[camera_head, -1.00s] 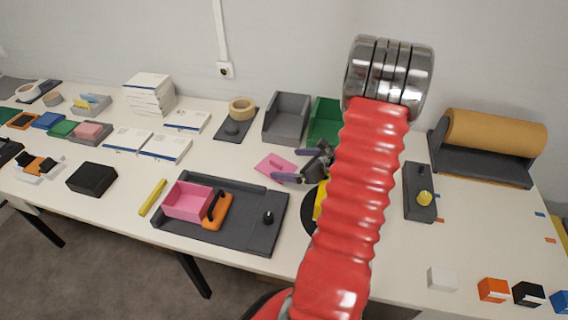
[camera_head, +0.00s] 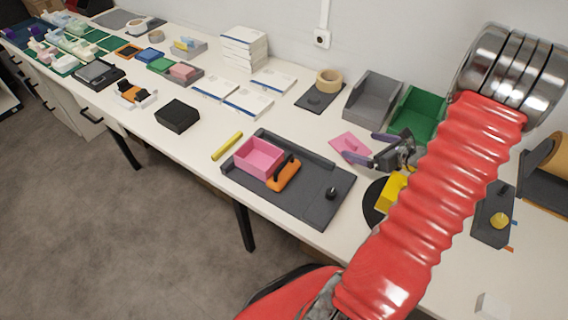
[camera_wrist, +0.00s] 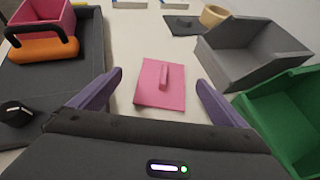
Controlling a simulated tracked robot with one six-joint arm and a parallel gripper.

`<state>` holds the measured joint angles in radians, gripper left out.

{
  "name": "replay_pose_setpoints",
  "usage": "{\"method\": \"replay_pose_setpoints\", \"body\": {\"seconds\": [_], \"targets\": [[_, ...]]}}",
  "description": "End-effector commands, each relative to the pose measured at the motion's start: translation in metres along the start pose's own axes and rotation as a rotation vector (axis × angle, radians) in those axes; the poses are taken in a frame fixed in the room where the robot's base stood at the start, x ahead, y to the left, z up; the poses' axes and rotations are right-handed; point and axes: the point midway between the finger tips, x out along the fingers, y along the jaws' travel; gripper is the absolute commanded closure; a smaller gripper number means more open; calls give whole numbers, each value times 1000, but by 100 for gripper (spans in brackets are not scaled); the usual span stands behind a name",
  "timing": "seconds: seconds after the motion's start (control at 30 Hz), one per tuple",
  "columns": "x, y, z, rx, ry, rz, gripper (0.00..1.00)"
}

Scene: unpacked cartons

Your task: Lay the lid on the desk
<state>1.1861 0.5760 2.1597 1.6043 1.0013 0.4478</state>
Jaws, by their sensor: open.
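The pink lid (camera_head: 349,146) lies flat on the desk (camera_head: 212,129), its upright handle on top. In the wrist view the lid (camera_wrist: 159,90) is ahead of and between the two purple fingers. My gripper (camera_head: 369,148) is open and empty, and its fingers are apart from the lid's handle. In the wrist view my gripper (camera_wrist: 158,92) has a finger on each side. The open pink box (camera_head: 259,157) stands on a dark grey tray (camera_head: 308,208), left of the lid.
An orange tool with a black handle (camera_head: 284,174) lies beside the pink box. A grey bin (camera_head: 372,98) and a green bin (camera_head: 417,112) stand behind and right of the lid. A tape roll (camera_head: 328,80) sits on a dark plate at the back. A yellow block (camera_head: 391,192) is close to my arm.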

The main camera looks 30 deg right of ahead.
Motion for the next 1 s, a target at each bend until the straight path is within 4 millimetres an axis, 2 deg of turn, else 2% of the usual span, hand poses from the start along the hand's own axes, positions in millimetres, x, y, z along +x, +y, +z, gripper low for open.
{"method": "replay_pose_setpoints", "body": {"seconds": [0.17,0.3,0.5,0.8,1.0], "targets": [[8,32,31,-140,16,85,4],[13,79,66,-330,38,200,4],[11,152,105,-636,66,369,4],[-12,250,140,-1104,92,592,4],[-37,302,151,-1422,99,715,4]]}}
